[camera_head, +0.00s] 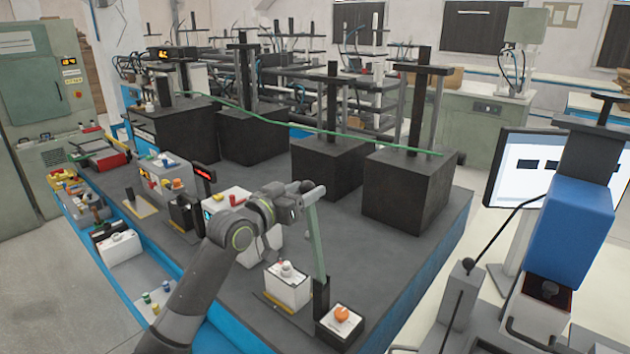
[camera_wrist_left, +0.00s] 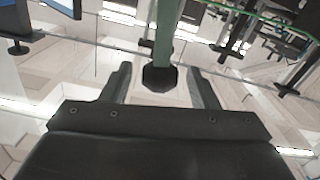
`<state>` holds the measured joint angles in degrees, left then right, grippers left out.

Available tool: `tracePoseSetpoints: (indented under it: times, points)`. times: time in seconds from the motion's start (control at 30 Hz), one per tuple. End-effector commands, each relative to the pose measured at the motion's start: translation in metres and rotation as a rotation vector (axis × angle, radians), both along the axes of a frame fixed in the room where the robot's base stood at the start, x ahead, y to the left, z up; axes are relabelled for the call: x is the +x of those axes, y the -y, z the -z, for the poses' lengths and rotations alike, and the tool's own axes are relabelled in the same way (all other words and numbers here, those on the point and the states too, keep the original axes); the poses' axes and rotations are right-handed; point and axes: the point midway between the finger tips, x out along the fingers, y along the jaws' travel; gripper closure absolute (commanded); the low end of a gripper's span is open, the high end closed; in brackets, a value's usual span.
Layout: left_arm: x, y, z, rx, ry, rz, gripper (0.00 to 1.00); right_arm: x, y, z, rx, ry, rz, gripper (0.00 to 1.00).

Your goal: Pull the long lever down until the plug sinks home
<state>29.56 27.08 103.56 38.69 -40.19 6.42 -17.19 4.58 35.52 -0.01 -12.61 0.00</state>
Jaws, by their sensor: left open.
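The long lever (camera_head: 316,245) is a green bar that stands nearly upright from a black slotted base (camera_head: 322,300) near the table's front edge. My left gripper (camera_head: 312,192) is at the lever's upper end, with its jaws open. In the left wrist view the green lever (camera_wrist_left: 164,38) and its dark end knob (camera_wrist_left: 160,78) sit between the two open fingers (camera_wrist_left: 158,85), with a gap on each side. A white box (camera_head: 287,285) with a grey cap-like piece on top stands left of the base. I cannot tell which piece is the plug.
An orange knob (camera_head: 342,315) sits on a small box beside the lever base. Several large black blocks (camera_head: 405,190) with posts stand along the far side, linked by a green cable (camera_head: 330,131). A blue block (camera_head: 568,228) on a stand is at right. The grey tabletop (camera_head: 345,235) between is clear.

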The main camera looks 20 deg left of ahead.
Motion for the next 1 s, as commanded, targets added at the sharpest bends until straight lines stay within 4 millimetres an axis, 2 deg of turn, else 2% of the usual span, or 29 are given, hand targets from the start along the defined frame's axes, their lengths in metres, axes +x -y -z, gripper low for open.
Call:
tracePoseSetpoints:
  times: [0.1, 0.3, 0.7, 0.77, 1.0]
  points:
    - [0.017, 0.007, -0.002, -0.003, -0.002, 0.001, 0.45, 0.000, 0.001, -0.006, -0.001, 0.000, 0.000, 0.64]
    - [0.034, 0.012, -0.001, -0.001, -0.001, 0.000, 0.45, 0.000, 0.001, -0.010, -0.001, 0.000, 0.000, 0.64]
    - [0.039, 0.014, 0.001, 0.001, -0.001, 0.000, 0.45, 0.000, 0.001, -0.011, -0.001, 0.000, 0.000, 0.64]
    - [0.039, 0.014, 0.000, 0.001, -0.001, 0.000, 0.51, 0.000, 0.001, -0.011, -0.001, 0.000, 0.000, 0.64]
    - [0.039, 0.014, 0.000, 0.000, -0.001, 0.000, 0.82, 0.000, 0.001, -0.011, -0.001, 0.000, 0.000, 0.64]
